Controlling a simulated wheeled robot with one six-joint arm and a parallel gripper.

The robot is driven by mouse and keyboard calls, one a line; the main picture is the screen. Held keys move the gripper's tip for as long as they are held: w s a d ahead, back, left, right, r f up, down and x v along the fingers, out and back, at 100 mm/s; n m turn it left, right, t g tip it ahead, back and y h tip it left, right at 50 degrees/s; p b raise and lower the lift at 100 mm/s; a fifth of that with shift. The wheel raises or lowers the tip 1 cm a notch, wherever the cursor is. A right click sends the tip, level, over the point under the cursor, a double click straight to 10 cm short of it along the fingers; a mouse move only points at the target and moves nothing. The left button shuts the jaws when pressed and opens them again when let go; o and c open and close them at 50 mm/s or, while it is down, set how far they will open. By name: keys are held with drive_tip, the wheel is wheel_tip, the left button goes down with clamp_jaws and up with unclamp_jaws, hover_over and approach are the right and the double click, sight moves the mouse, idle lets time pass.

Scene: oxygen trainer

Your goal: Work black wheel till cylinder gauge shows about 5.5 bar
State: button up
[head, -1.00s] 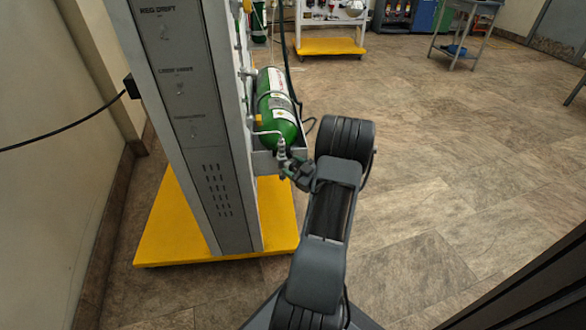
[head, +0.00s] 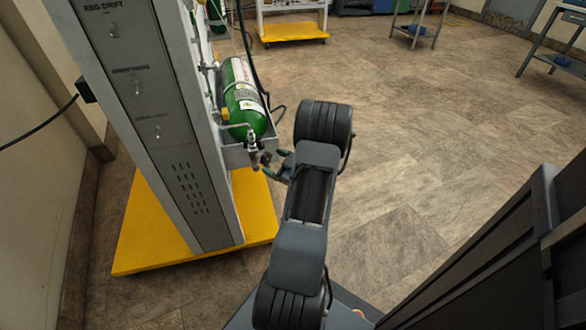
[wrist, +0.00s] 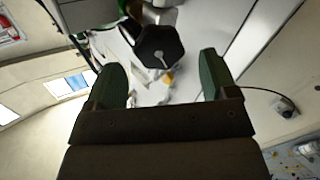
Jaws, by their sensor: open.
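The black wheel (wrist: 158,47) shows in the wrist view as a dark many-sided knob with a light mark. It is centred ahead of my gripper (wrist: 163,78). The two green-padded fingers are open, one on each side below the wheel, with nothing between them. In the head view my gripper (head: 274,164) is at the lower end of the green cylinder (head: 242,98), close beside its valve fitting (head: 252,138). The wheel cannot be made out there. I cannot pick out the cylinder gauge or read its needle in either view.
The cylinder lies in a holder on the side of a tall grey panel (head: 165,140) on a yellow base (head: 140,245). A black hose runs behind the cylinder. Open tiled floor (head: 410,150) lies to the right. A yellow-based cart (head: 292,31) stands at the back.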

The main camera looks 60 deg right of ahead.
drive_tip(key=s+p, duration=0.2)
drive_tip(key=s, duration=0.7)
drive_tip(key=shift+s+d, duration=0.15)
drive_tip(key=shift+s, duration=0.25)
idle(2.0)
